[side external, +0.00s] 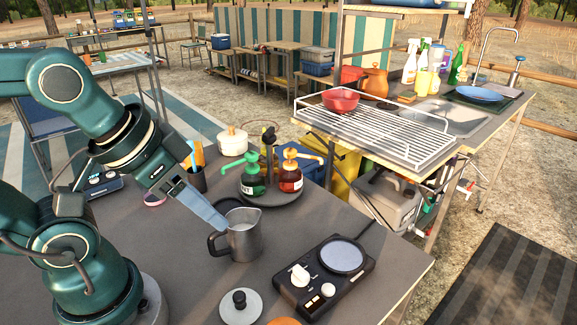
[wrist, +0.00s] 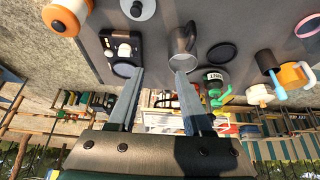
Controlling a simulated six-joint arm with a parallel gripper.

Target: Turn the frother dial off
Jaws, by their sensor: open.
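The frother (side external: 322,272) is a black base with a round grey plate on the dark table, right of my gripper. A larger white dial (side external: 300,275) and a smaller white knob (side external: 328,290) sit on its front. In the wrist view the frother (wrist: 110,38) appears upside down, beyond the left finger. Its white knobs show there, but their setting is too small to read. My gripper (side external: 222,222) is open and empty, its tips beside the metal pitcher (side external: 245,240). In the wrist view the gripper (wrist: 160,72) has its fingers apart, with the pitcher (wrist: 183,42) beyond the right finger.
A round tray holds green and red pump bottles (side external: 291,178) behind the pitcher. A white lid with a black knob (side external: 240,304) lies in front. A cup of utensils (side external: 196,180) stands behind my arm. Bare table lies between pitcher and frother.

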